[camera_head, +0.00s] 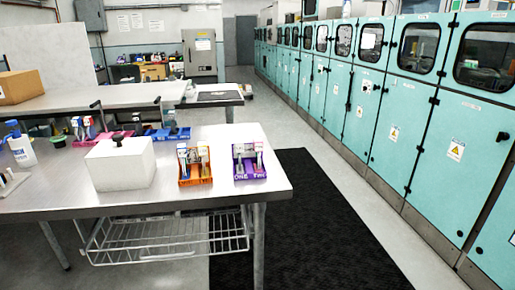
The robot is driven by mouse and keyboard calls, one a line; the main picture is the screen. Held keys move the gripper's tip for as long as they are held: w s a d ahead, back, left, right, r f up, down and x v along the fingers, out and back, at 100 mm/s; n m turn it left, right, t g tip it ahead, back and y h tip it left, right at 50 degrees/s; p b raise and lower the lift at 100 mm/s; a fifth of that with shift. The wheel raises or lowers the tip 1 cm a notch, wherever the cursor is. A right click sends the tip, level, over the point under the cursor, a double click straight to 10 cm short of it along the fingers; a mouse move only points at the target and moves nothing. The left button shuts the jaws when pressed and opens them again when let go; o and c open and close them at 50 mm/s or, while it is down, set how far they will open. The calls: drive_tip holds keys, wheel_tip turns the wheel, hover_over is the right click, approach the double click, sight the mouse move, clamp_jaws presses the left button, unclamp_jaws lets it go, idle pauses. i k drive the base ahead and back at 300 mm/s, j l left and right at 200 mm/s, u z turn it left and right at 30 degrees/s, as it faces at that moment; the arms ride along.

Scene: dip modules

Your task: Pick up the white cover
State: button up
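The white cover (121,167) is a box-like block with a small black knob (118,139) on its top. It stands upright on the steel table (225,189), left of an orange tray. Whatever may be under it is hidden. My gripper does not show in the head camera view.
An orange tray (195,180) and a purple tray (249,172), each holding small modules, sit right of the cover. A white bottle (21,146) stands at left. A wire rack (165,238) hangs below. Teal cabinets (375,115) line the right.

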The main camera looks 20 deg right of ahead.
sight(117, 163)
drive_tip(key=i+u, duration=0.2)
drive_tip(key=u, duration=0.25)
drive_tip(key=i+u, duration=0.25)
drive_tip(key=u, duration=0.25)
drive_tip(key=i+l+u, duration=0.2)
drive_tip(key=u, duration=0.25)
drive_tip(key=i+l+u, duration=0.15)
drive_tip(key=u, duration=0.3)
